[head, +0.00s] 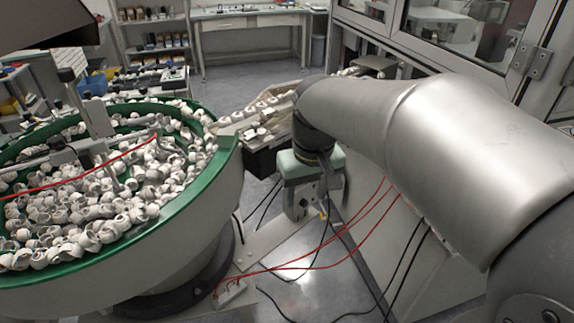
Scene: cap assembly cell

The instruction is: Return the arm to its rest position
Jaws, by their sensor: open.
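My silver arm (430,135) reaches in from the lower right of the head view. It stretches across the right half to a dark joint (312,135) near the middle. My gripper does not show; the part of the arm beyond the dark joint cannot be made out. No held object is visible.
A green-rimmed bowl feeder (228,160) full of white caps (90,215) fills the left. A track with caps (262,108) runs behind the dark joint. A pale green block (305,163) stands below it. Red cables (310,262) cross the floor. A glazed enclosure (460,60) stands at right.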

